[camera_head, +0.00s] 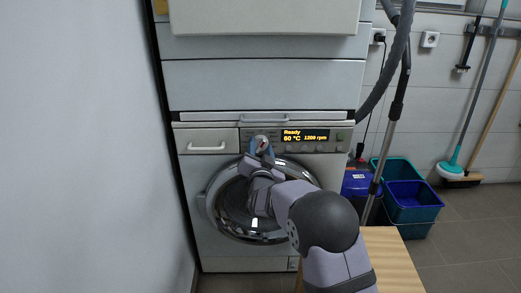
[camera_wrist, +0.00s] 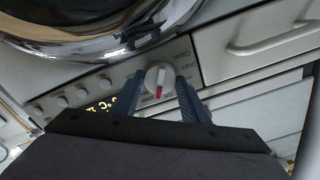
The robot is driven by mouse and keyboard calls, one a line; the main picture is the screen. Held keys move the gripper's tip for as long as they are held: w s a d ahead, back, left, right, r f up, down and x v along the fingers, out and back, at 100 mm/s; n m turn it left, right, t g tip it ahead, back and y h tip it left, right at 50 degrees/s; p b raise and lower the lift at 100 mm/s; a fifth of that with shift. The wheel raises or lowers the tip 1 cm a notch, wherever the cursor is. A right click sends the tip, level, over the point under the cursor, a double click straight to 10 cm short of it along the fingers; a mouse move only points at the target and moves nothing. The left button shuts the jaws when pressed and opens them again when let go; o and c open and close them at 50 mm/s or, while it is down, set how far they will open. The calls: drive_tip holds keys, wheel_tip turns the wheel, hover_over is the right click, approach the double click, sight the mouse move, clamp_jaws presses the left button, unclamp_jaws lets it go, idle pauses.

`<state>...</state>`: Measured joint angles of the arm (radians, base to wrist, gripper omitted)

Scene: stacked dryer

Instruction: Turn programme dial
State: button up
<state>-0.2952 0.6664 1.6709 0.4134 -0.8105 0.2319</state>
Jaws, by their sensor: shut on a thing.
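The programme dial (camera_wrist: 159,80) is a round light-grey knob with a red mark, on the washing machine's control panel. In the wrist view it sits between the two blue fingers of my gripper (camera_wrist: 160,92), which is shut on it. In the head view my gripper (camera_head: 260,150) is at the panel, just left of the lit display. The display (camera_head: 305,135) reads "Ready", "60 °C" and "1200 rpm" in yellow. My fingers partly hide the dial in the head view.
The detergent drawer (camera_head: 207,142) is shut, left of the dial. The round door (camera_head: 212,205) is below, partly behind my arm. Small round buttons (camera_wrist: 82,88) line the panel. A wooden surface (camera_head: 395,260), blue and teal buckets (camera_head: 412,200) and a grey hose (camera_head: 392,70) are on the right.

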drive_tip(key=o, duration=1.1)
drive_tip(key=shift+c, duration=0.2)
drive_tip(key=shift+s, duration=0.1)
drive_tip(key=s, duration=0.7)
